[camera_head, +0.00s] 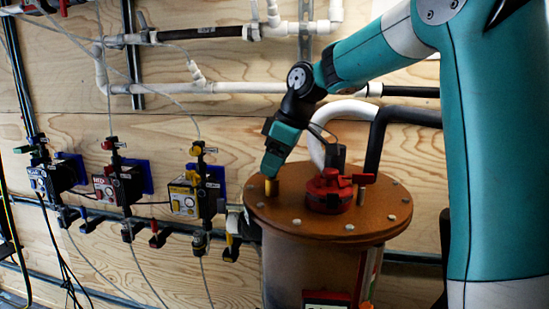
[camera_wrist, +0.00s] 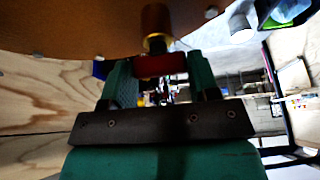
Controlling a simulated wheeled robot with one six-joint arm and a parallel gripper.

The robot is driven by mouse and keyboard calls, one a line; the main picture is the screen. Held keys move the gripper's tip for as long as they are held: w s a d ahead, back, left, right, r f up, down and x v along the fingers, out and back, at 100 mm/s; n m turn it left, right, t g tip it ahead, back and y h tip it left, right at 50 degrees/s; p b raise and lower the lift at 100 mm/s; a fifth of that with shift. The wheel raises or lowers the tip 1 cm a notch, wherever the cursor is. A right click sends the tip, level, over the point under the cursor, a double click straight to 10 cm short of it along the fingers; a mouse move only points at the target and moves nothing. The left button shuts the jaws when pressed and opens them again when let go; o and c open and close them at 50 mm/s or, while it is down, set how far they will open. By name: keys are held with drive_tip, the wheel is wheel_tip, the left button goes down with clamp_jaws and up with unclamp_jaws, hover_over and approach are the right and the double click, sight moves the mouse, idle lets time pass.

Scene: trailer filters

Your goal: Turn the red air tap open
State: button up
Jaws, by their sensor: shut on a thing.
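In the head view the gripped red part is hidden by the gripper. The angle of the handle is hard to tell.
A red cap (camera_head: 328,190) stands mid-lid, with a red T-handle (camera_head: 363,179) on a post to its right. Black and white hoses (camera_head: 376,145) rise behind. Gauges and small taps, one red-handled (camera_head: 157,237), line the wooden wall to the left.

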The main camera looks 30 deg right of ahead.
drive_tip(key=shift+n, duration=0.8)
drive_tip(key=shift+w+y, duration=0.1)
drive_tip(key=shift+y, duration=0.2)
drive_tip(key=o, duration=0.9)
drive_tip(key=p+v, duration=0.3)
drive_tip(key=v, duration=0.5)
drive_tip(key=p+v, duration=0.3)
drive_tip(key=v, duration=0.6)
drive_tip(key=shift+w+r+p, duration=0.15)
drive_tip(key=shift+r+p, duration=0.15)
drive_tip(key=shift+p, duration=0.1)
